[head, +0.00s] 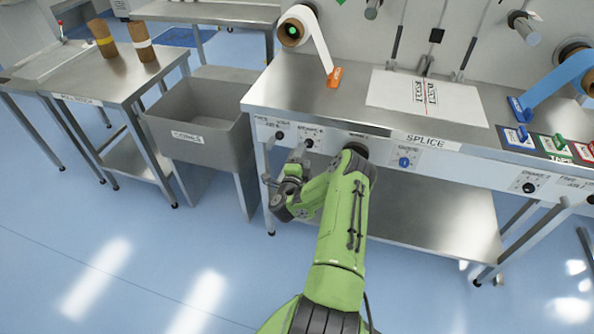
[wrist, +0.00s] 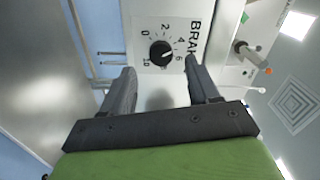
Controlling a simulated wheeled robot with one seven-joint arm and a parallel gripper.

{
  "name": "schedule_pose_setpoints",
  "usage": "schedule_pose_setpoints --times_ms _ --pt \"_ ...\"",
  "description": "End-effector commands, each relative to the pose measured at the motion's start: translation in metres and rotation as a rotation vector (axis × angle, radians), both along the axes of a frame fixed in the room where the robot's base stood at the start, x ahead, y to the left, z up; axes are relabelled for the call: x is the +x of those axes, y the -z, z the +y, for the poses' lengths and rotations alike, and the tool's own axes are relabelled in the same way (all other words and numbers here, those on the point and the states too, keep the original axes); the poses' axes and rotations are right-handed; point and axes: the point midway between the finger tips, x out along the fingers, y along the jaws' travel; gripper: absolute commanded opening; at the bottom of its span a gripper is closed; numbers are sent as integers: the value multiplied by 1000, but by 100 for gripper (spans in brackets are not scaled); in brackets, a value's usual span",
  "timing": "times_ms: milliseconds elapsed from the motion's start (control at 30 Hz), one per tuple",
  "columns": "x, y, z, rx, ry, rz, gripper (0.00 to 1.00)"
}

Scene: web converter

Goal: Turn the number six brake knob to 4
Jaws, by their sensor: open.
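A round black brake knob (wrist: 161,53) sits on a white dial plate with numbers from 0 to 10, beside a label reading "BRAK", its end hidden by my finger. The knob's pointer is too small to read surely. My gripper (wrist: 163,78) is open, its two fingers on either side of the knob's line and short of it, with nothing between them. In the head view my gripper (head: 301,158) is at the front panel of the splice table, just below a black knob (head: 309,143). That panel label is too blurred to read its number.
The steel splice table (head: 452,88) overhangs a lower shelf (head: 430,215). A grey bin (head: 200,120) stands left. The floor in front is clear.

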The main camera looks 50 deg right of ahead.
Motion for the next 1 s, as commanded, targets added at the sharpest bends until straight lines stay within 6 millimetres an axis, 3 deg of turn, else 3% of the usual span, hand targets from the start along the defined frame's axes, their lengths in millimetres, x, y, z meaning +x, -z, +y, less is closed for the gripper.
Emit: schedule_pose_setpoints --times_ms 267,433,1000 --pt "-31 -2 76 3 -7 5 60" --pt "-32 -9 78 0 1 -6 60" --pt "-41 -6 96 0 1 -4 60"
